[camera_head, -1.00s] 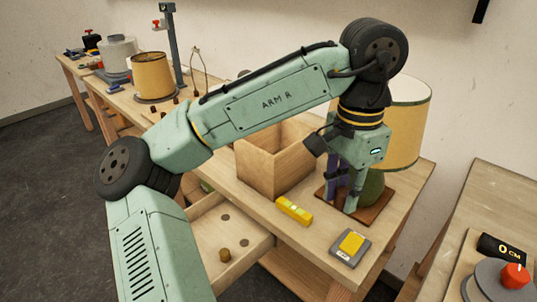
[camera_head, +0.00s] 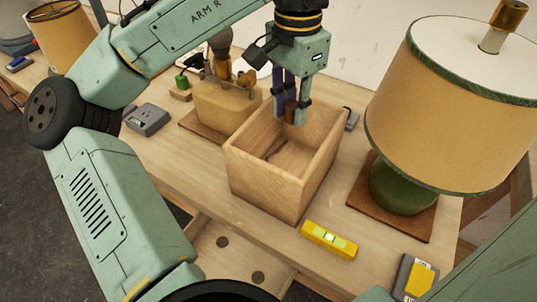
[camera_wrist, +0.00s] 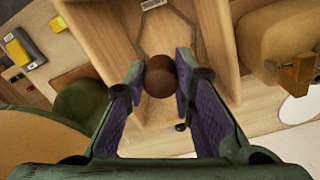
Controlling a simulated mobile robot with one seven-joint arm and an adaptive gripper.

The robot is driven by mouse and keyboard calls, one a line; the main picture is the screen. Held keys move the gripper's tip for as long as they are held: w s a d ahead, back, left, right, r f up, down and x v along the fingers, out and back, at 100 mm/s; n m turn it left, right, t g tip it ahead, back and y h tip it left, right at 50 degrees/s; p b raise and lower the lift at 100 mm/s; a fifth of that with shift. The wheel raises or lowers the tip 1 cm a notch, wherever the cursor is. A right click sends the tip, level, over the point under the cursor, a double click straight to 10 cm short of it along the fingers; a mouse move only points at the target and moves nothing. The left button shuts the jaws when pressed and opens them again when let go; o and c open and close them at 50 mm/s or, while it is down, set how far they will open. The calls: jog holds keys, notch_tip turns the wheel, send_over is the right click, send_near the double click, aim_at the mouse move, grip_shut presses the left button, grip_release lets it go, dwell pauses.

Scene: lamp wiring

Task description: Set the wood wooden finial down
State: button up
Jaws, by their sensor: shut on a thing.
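The wooden finial is a small dark brown rounded piece; in the wrist view the finial (camera_wrist: 160,76) sits between my fingertips. My gripper (camera_head: 290,108) is shut on it and points down over the open wooden box (camera_head: 262,168). In the head view the finial (camera_head: 289,114) is mostly hidden by the fingers. The wrist view shows the box floor below, with a thin grey wire-like loop (camera_wrist: 139,38) in it. I cannot tell the exact height of the finial above the floor.
A green lamp with a tan shade (camera_head: 450,110) stands to the right of the box. A tan lamp base (camera_head: 225,105) stands behind left. A yellow level (camera_head: 329,239) lies in front, and a grey-yellow device (camera_head: 414,278) at front right. A grey box (camera_head: 147,119) lies left.

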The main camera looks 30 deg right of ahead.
aim_at(290, 122)
notch_tip(290, 122, down, 16)
jog(key=b, duration=0.4)
jog(key=shift+w+f, duration=0.1)
jog(key=shift+f, duration=0.05)
jog(key=o, duration=0.6)
jog(key=shift+f, duration=0.15)
jog(key=shift+c, duration=0.2)
jog(key=shift+o, duration=0.8)
notch_tip(290, 122, up, 12)
jog(key=shift+w+r, duration=0.15)
jog(key=shift+r, duration=0.05)
